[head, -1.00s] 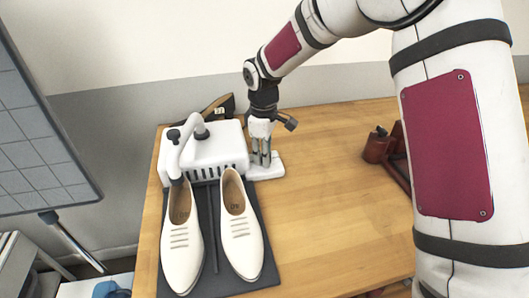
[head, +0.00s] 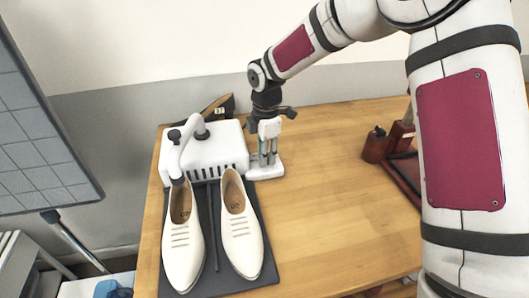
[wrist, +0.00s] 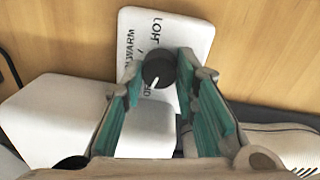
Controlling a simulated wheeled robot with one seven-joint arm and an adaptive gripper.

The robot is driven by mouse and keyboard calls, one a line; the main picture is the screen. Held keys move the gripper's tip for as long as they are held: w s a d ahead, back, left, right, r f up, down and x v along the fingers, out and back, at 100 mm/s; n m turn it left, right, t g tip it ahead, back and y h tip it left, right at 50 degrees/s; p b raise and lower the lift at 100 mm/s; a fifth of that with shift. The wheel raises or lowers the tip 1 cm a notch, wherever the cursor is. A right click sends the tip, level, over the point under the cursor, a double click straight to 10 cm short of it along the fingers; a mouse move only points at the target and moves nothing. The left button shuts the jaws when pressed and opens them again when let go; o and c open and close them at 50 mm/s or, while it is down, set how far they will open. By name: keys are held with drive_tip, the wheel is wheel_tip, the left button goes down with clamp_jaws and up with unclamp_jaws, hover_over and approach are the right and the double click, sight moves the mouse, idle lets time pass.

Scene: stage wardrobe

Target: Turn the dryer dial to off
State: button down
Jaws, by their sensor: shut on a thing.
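The round black dial (wrist: 158,70) on the plate has a white pointer mark aimed toward the bottom, slightly left. My gripper (head: 268,157) is over the plate, pointing down. In the wrist view its teal-padded fingers (wrist: 158,76) are shut on the dial from both sides.
A pair of white shoes (head: 181,240) stands on a dark mat (head: 215,270) in front of the dryer. Dark red-brown items (head: 375,147) stand at the right. The wooden table (head: 320,210) is clear between them. A grey panel (head: 40,150) is at the left.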

drive_tip(key=shift+n, duration=0.3)
drive_tip(key=c, duration=1.3)
unclamp_jaws()
drive_tip(key=shift+r, duration=0.15)
drive_tip(key=r, duration=1.1)
drive_tip(key=shift+s+d+r, duration=0.15)
drive_tip(key=shift+s+r, duration=0.15)
drive_tip(key=shift+r, duration=0.05)
